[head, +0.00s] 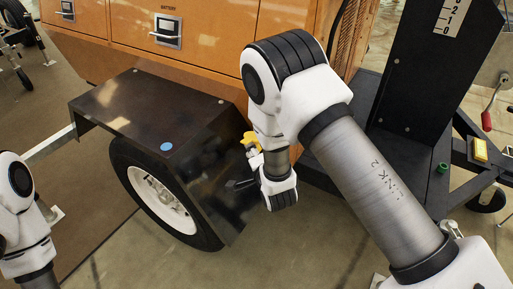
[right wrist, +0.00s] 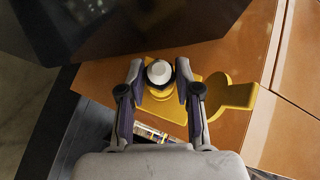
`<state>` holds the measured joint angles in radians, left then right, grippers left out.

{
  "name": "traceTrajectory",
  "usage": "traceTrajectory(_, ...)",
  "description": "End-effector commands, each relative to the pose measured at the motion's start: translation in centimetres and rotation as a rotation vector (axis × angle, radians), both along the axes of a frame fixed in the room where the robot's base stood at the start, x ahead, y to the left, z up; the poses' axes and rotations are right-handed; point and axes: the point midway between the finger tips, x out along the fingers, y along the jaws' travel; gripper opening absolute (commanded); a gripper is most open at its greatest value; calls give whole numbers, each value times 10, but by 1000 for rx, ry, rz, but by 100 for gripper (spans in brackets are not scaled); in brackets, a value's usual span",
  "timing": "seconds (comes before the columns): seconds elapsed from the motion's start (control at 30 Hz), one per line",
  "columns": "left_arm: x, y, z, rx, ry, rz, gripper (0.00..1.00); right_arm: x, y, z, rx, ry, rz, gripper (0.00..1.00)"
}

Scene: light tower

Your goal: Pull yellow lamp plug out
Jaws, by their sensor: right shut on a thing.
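The lamp plug (right wrist: 159,72) shows in the right wrist view as a white round end between the fingertips. It sits at a yellow socket (right wrist: 213,92) with a round flap standing out to the right, on the orange body. My right gripper (right wrist: 158,82) is shut on the plug, one finger on each side. In the head view, the yellow socket (head: 251,138) shows small beside my right wrist, which hides most of the grip. I cannot tell how deep the plug sits. My left arm shows at the left edge of the head view; its gripper is out of view.
A black fender (head: 150,110) over a wheel (head: 160,190) stands just left of the socket. The orange cabinet (head: 210,25) rises behind. A black mast (head: 430,80) and frame stand right. Floor (head: 300,250) is open in front.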

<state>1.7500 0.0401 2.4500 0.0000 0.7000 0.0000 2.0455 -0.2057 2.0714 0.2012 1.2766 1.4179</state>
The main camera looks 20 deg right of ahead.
Motion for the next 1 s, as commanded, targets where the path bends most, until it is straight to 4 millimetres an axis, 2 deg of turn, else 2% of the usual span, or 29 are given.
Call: traceTrajectory(1.0,0,0,20,0,0,0,0,-26,33,1,-1,3,3,0)
